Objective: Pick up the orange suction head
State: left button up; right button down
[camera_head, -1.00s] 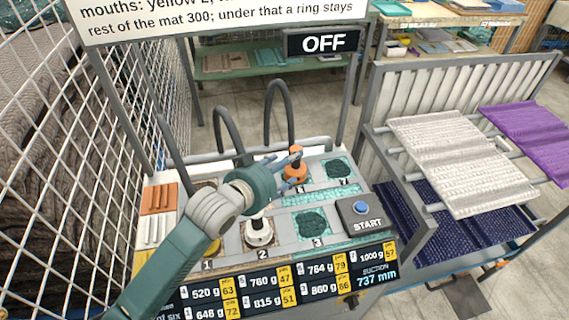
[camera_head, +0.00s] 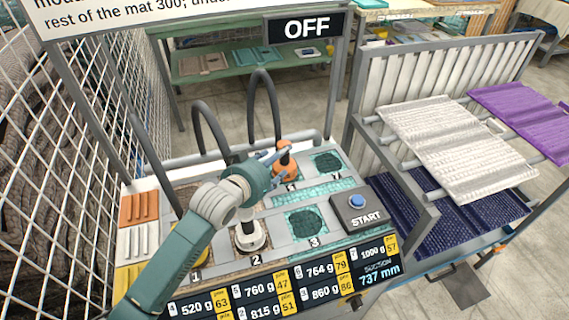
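The orange suction head (camera_head: 285,172) stands upright in the back row of the station's panel, in the head view. My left gripper (camera_head: 277,163) reaches it from the left, with its blue-grey fingers beside the head's neck. One finger shows near the orange top; the other is mostly hidden, so I cannot tell whether they are closed on it. My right gripper is not in view.
A white suction head (camera_head: 250,237) stands in front at place 2. The START box (camera_head: 362,210) is to the right. Black hoses (camera_head: 266,100) arch behind. A wire fence (camera_head: 60,170) stands left, and a rack with a white mat (camera_head: 445,145) stands right.

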aim_at(283, 169)
pick_arm(q)
jog(key=p+x, duration=0.1)
jog(key=x, duration=0.3)
jog(key=shift+w+d+f, duration=0.1)
jog(key=shift+w, duration=0.1)
jog(key=shift+w+d+f+p, duration=0.2)
jog(key=shift+w+f+p, duration=0.05)
jog(key=shift+w+p, duration=0.1)
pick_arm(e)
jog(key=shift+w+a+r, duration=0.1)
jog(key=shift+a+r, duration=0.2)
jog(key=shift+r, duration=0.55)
pick_arm(q)
jog(key=shift+a, duration=0.1)
grip_shut()
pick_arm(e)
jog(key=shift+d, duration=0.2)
